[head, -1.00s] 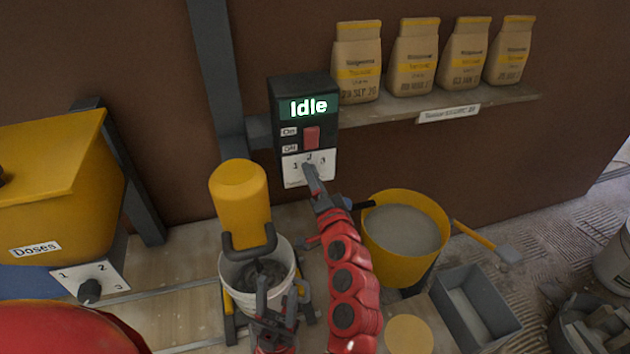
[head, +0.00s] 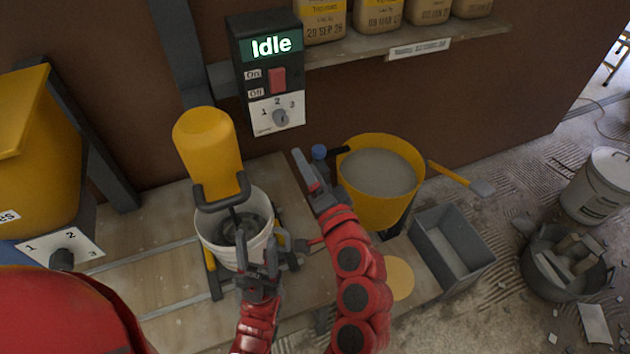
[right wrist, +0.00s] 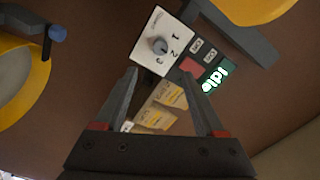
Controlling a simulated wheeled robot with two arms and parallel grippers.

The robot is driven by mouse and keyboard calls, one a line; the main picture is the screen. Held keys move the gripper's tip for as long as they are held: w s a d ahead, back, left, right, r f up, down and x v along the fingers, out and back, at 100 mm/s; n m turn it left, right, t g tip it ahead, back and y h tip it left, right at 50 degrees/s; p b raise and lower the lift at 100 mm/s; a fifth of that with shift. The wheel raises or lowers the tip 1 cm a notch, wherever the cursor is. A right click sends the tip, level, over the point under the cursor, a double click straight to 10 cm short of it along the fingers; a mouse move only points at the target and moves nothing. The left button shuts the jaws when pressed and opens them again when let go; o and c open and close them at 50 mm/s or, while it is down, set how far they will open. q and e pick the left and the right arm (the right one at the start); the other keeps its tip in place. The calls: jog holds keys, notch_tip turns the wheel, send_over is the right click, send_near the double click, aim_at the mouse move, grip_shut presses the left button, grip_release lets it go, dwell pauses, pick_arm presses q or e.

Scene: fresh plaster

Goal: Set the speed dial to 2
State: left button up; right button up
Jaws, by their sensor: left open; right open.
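The control box (head: 266,66) on the wall shows "Idle" and has a red On/Off switch (head: 278,80). Below it, the grey speed dial (head: 281,117) sits on a white plate marked 1, 2, 3. Its pointer appears turned up towards the 2, though it is small. The dial also shows in the right wrist view (right wrist: 158,45), unobstructed. My right gripper (head: 307,165) is open and empty, below and right of the dial, apart from it. Its fingers also show in the right wrist view (right wrist: 162,95). My left gripper (head: 257,252) is open in front of the white bucket.
A yellow mixer (head: 209,150) stands over a white bucket (head: 208,243). A yellow bucket of plaster (head: 380,178) stands right of my right gripper. Bags (head: 378,12) line the shelf (head: 470,32). Another numbered dial (head: 62,259) is at the lower left. A grey trough (head: 452,245) is at right.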

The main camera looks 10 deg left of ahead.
jog(key=p+v, duration=0.3)
jog(key=shift+s+d, duration=0.15)
jog(key=shift+s, duration=0.05)
dwell(0.4)
